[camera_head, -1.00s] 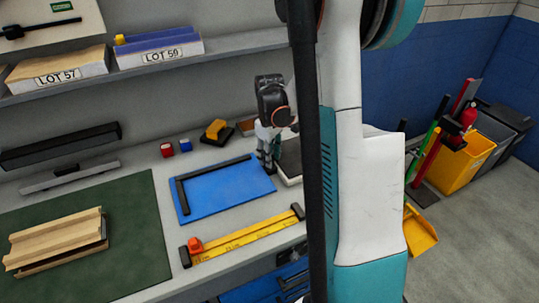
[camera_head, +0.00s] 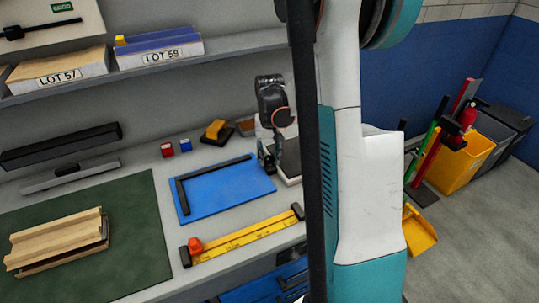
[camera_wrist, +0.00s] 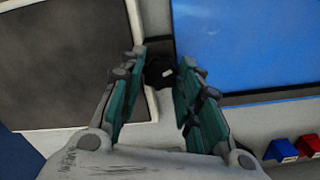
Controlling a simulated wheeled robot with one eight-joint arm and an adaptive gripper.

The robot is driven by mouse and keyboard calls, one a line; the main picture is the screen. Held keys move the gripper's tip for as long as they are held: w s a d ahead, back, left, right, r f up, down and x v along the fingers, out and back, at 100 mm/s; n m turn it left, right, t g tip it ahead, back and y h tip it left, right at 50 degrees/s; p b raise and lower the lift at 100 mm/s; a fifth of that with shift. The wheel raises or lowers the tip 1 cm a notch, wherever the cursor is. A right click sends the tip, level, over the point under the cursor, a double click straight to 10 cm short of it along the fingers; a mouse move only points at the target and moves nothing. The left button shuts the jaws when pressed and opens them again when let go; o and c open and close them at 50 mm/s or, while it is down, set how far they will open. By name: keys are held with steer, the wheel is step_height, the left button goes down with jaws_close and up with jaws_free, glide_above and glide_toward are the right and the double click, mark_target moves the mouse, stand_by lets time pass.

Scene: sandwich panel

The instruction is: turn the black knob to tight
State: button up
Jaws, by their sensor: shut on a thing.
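The black knob (camera_wrist: 158,72) shows in the wrist view between my fingertips, with a small pale mark on its top. My gripper (camera_wrist: 160,78) points down around it and is shut on it. In the head view my gripper (camera_head: 267,165) stands at the right edge of the blue board, and the knob is hidden behind the fingers. I cannot read any tight or loose marking around the knob.
The blue board (camera_head: 228,190) with a black L-shaped bar lies left of my gripper. A dark pale-edged plate (camera_wrist: 60,60) lies on its other side. Red (camera_head: 167,150) and blue (camera_head: 185,145) blocks stand behind. A yellow rule (camera_head: 240,238) lies in front.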

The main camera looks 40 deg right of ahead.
steer(key=m, duration=0.6)
steer(key=shift+m, duration=0.3)
steer(key=m, duration=1)
steer(key=shift+m, duration=0.4)
steer(key=m, duration=0.5)
steer(key=shift+m, duration=0.3)
steer(key=o, duration=1.1)
